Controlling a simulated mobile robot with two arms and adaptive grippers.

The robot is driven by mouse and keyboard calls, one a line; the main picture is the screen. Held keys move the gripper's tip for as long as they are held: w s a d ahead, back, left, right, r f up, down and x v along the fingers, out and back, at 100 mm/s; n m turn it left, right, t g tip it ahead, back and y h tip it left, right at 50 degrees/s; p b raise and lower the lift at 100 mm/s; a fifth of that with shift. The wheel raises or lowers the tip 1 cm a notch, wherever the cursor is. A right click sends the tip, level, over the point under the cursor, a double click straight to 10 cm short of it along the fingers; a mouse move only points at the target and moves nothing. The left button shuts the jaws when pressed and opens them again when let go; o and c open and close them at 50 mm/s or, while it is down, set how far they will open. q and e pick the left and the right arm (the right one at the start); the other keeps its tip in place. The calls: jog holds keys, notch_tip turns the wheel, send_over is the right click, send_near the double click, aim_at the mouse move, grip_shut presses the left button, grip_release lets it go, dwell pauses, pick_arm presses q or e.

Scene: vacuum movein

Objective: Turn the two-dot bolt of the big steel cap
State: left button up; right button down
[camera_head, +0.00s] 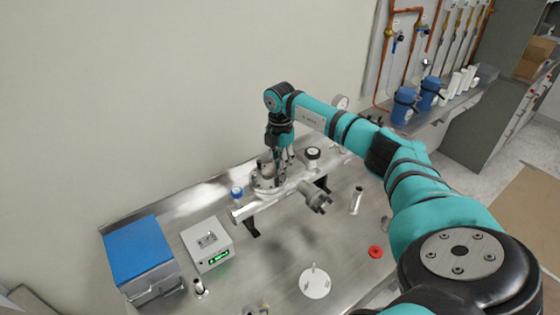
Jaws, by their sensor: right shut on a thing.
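The big steel cap (264,188) sits on top of the steel pipe assembly (245,208) near the wall. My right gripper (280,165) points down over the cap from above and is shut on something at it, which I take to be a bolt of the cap. The fingers hide that bolt, and the dot marks are too small to read. My left gripper does not show.
A blue-lidded box (138,247) and a grey device with a green display (207,245) stand at the left. A white disc (314,283) and a red ring (375,252) lie at the front. A short steel tube (357,200) stands right of the pipe.

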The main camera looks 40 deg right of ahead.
jog(key=shift+m+p, duration=0.45)
jog(key=shift+m, duration=1.85)
jog(key=c, duration=1.3)
grip_release()
jog(key=shift+r, duration=0.1)
notch_tip(320, 180, up, 12)
jog(key=shift+f, duration=0.1)
